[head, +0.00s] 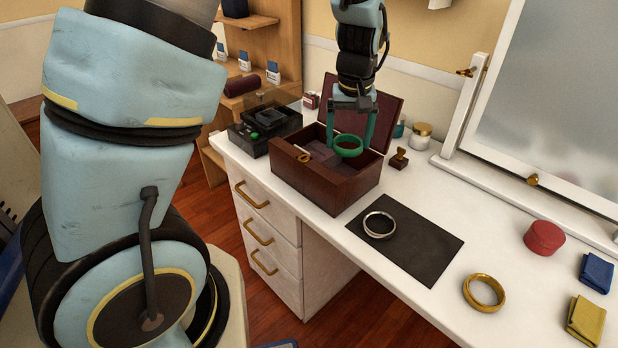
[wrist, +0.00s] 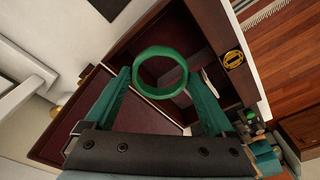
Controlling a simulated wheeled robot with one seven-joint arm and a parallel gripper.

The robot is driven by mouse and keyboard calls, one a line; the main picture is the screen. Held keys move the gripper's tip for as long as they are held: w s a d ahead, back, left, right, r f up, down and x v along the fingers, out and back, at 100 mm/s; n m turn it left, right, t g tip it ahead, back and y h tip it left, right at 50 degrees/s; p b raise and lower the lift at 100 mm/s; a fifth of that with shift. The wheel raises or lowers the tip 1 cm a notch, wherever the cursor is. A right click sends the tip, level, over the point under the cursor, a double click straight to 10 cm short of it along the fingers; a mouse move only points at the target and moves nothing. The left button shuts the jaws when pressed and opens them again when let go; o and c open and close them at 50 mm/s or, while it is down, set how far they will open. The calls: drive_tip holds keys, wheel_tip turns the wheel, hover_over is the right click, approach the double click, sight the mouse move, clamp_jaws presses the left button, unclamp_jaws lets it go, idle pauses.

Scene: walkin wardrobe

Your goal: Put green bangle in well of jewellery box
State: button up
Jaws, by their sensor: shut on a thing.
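The green bangle (head: 348,146) is held between the fingertips of my gripper (head: 350,136), over the open jewellery box. In the wrist view the green bangle (wrist: 160,52) shows as a full ring between my gripper's (wrist: 160,75) two teal fingers. The jewellery box (head: 312,187) is dark red-brown wood with its lid (head: 384,103) raised at the back.
A silver bangle (head: 366,228) lies on a dark mat (head: 418,245), and a gold bangle (head: 467,291) lies to its right. A black case (head: 258,144) stands left of the box. A small stamp-like object (head: 399,158) and a jar (head: 421,140) stand right of it.

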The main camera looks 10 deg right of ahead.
sight(342, 152)
drive_tip(key=f, duration=0.3)
drive_tip(key=a+f, duration=0.1)
drive_tip(key=shift+w+f+p, duration=0.35)
drive_tip(key=shift+d+f+p, duration=0.1)
drive_tip(key=shift+f+p, duration=0.2)
drive_tip(key=shift+f, duration=2.35)
drive_tip(key=shift+f, duration=0.15)
drive_tip(key=o, duration=1.2)
